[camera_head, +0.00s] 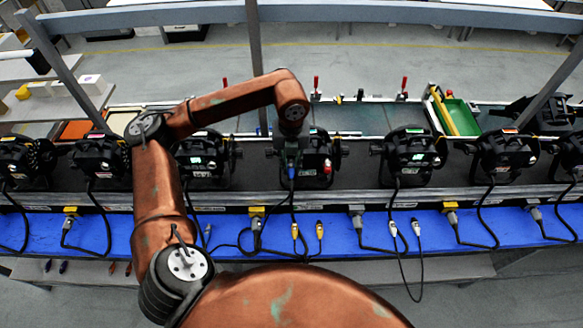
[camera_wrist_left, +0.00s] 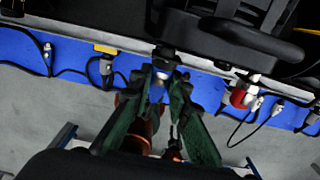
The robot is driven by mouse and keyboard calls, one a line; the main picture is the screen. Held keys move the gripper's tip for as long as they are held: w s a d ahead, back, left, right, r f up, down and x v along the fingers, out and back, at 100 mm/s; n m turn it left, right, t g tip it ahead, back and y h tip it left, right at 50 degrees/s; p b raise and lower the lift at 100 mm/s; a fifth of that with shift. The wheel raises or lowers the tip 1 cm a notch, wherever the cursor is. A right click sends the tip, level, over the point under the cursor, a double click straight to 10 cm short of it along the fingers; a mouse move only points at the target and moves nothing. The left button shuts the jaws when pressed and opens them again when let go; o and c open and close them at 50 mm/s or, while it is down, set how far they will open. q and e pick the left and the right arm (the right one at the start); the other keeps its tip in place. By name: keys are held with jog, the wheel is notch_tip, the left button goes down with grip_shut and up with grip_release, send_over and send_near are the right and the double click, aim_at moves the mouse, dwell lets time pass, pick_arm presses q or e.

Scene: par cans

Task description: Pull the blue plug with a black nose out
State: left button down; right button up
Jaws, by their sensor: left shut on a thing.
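The blue plug (camera_head: 291,173) shows in the head view just below my left gripper (camera_head: 291,158), at the front of the middle black par can (camera_head: 312,146). My left gripper also shows in the left wrist view (camera_wrist_left: 162,86), where its green fingers close around a small plug body under a dark socket or nose (camera_wrist_left: 165,54). The fingers hide most of the plug, so I cannot tell how deep it sits. A black cable hangs down from it. My right gripper is not in view.
A red plug (camera_head: 327,167) sits right of the blue one on the same can. More par cans stand along the dark rail on both sides. Yellow and white connectors with loose cables lie on the blue strip (camera_head: 180,232) in front. A green tray (camera_head: 458,117) stands behind.

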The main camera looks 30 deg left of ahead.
pick_arm(q)
jog(key=shift+s+d, duration=0.15)
jog(key=shift+s, duration=0.05)
jog(key=shift+s+d, duration=0.3)
jog(key=shift+s, duration=0.15)
jog(key=shift+s+d, duration=0.1)
jog(key=shift+s, duration=0.1)
jog(key=shift+s+d, duration=0.25)
jog(key=shift+s, duration=0.15)
jog(key=shift+s+d, duration=0.2)
jog(key=shift+s, duration=0.1)
jog(key=shift+s+d+b, duration=0.15)
jog(key=shift+s+b, duration=0.1)
jog(key=shift+b, duration=0.05)
jog(key=shift+s, duration=0.1)
jog(key=shift+d, duration=0.1)
dwell(0.4)
